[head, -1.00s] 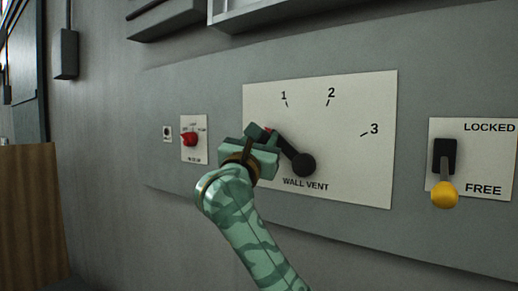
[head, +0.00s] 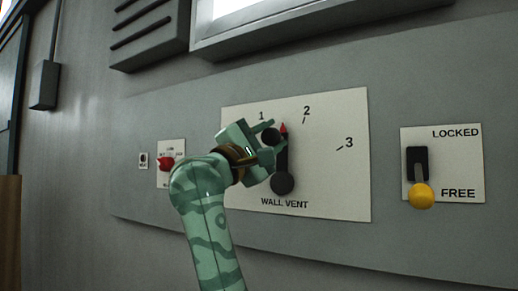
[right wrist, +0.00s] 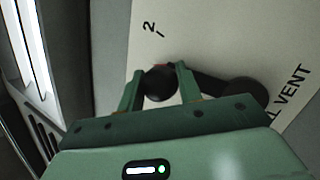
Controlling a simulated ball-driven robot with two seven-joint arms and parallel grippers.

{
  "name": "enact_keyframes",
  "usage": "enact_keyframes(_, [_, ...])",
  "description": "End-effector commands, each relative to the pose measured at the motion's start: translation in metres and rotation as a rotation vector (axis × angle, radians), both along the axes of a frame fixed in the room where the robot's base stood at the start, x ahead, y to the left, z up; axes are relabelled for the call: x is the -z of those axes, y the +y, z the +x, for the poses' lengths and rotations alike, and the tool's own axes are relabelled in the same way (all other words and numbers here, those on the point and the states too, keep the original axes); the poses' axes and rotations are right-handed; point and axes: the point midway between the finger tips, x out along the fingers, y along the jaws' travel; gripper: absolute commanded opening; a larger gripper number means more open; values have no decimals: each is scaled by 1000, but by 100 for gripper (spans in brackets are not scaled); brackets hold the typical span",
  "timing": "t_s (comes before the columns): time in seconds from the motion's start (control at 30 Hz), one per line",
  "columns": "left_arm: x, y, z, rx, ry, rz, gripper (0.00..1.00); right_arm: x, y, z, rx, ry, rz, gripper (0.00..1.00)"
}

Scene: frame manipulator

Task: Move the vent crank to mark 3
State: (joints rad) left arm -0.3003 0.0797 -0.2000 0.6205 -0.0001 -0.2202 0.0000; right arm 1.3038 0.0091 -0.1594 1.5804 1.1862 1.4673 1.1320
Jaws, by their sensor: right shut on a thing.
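The vent crank (head: 282,165) is a black arm on a round hub (head: 282,183) on the white WALL VENT plate (head: 330,190). Its red tip (head: 284,128) points nearly straight up, between marks 1 and 2. Mark 3 (head: 347,144) is at the right of the plate. My right gripper (head: 268,133) is shut on the crank's round black knob (head: 269,138). In the right wrist view, the knob (right wrist: 160,84) sits between both fingers (right wrist: 158,88). My left gripper is not in view.
To the right, a lever with a yellow knob (head: 421,196) sits at FREE on its plate. To the left is a small red knob (head: 166,163). A grey louvre (head: 148,32) and a framed window (head: 250,22) are above the panel.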

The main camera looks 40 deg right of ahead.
Motion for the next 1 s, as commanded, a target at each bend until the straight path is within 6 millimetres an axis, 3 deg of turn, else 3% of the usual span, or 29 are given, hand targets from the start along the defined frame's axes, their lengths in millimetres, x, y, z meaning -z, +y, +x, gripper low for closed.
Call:
enact_keyframes(0.6, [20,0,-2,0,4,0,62,19,-20,-47,-2,-538,225,0])
enact_keyframes(1.0, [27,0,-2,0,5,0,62,39,-28,-66,0,-824,343,0])
